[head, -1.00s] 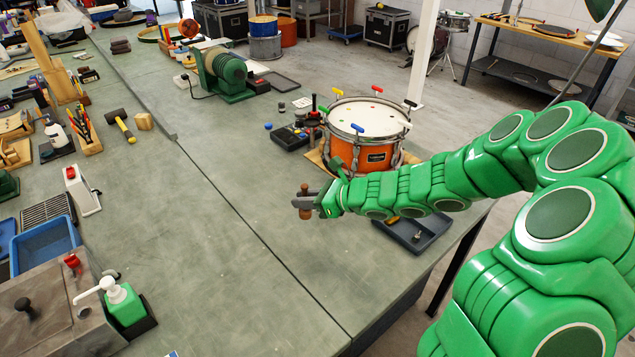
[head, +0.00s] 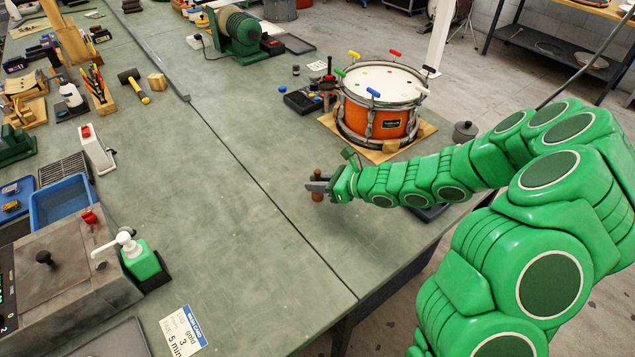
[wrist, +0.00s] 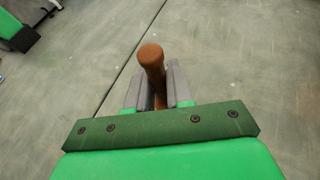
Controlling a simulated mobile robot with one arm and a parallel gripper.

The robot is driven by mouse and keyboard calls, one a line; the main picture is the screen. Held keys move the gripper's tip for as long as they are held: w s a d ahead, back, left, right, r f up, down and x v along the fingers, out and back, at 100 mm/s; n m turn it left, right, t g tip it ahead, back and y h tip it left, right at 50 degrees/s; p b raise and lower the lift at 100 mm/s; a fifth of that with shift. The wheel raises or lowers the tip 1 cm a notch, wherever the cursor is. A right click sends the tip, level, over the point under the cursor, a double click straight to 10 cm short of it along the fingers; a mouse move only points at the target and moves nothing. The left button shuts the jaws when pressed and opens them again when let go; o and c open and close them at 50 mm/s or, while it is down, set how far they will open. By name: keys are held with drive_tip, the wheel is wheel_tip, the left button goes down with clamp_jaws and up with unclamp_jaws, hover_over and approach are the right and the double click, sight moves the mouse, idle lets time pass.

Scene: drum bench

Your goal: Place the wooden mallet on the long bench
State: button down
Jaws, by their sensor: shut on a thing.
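My gripper (head: 318,186) is shut on a brown wooden piece (head: 317,196), which I take to be the wooden mallet. In the wrist view its rounded brown end (wrist: 151,56) stands up between the grey jaws (wrist: 152,88). The rest of it is hidden by the jaws and my wrist. It is held upright over the long grey-green bench (head: 230,235), near the right part of the top. The gap beneath it is hard to judge. The bench below and left of my gripper is bare.
An orange drum (head: 388,122) on a wooden board stands behind my gripper. A black-headed mallet with a yellow handle (head: 143,95) lies at the far left. A green pump bottle (head: 141,260), blue tray (head: 62,203) and printed card (head: 183,331) are at left. A seam crosses the bench.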

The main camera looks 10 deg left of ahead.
drive_tip(key=shift+f, duration=0.15)
drive_tip(key=c, duration=1)
unclamp_jaws()
drive_tip(key=shift+r, duration=0.2)
drive_tip(key=shift+v, duration=5.95)
